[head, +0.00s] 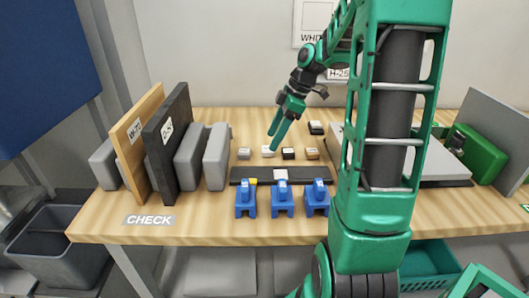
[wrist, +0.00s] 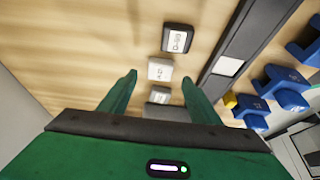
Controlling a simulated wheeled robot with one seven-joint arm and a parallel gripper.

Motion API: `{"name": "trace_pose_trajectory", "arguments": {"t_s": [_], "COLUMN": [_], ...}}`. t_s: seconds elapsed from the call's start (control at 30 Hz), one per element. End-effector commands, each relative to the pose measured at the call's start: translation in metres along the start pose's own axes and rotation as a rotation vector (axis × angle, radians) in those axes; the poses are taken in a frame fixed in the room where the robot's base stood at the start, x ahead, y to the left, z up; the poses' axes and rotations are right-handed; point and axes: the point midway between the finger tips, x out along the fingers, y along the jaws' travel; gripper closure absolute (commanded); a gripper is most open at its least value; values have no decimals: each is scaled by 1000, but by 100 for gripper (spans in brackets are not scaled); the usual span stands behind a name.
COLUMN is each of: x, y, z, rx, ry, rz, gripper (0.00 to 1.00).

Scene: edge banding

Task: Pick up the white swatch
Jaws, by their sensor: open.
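The white swatch (head: 267,151) lies on the wooden bench, in a row between a grey swatch (head: 244,153) and a black swatch (head: 288,153). My gripper (head: 272,134) is open and empty and points down just above the white swatch in the head view. In the wrist view the white swatch (wrist: 160,69) lies just ahead of the open fingertips (wrist: 159,79), roughly centred between them. The grey swatch (wrist: 159,95) shows between the fingers there, partly hidden by the gripper body. The dark swatch (wrist: 177,38) lies farther ahead. The height gap to the white swatch is hard to judge.
A tan swatch (head: 312,154) ends the row. A dark strip (head: 307,175) and several blue blocks (head: 282,201) stand in front of it. Upright panels (head: 168,137) and grey blocks stand to the left. My arm hides part of the bench's right side.

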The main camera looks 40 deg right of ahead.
Motion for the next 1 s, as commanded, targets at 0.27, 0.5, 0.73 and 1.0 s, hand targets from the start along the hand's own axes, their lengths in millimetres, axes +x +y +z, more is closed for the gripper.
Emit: {"name": "trace_pose_trajectory", "arguments": {"t_s": [0.27,0.5,0.73,1.0], "x": [36,39,39,39], "y": [2,2,2,2], "z": [0,0,0,-1], "rx": [0,-1,-1,-1], "ry": [1,0,0,0], "rz": [-2,0,0,0], "gripper": [43,43,84,87]}}
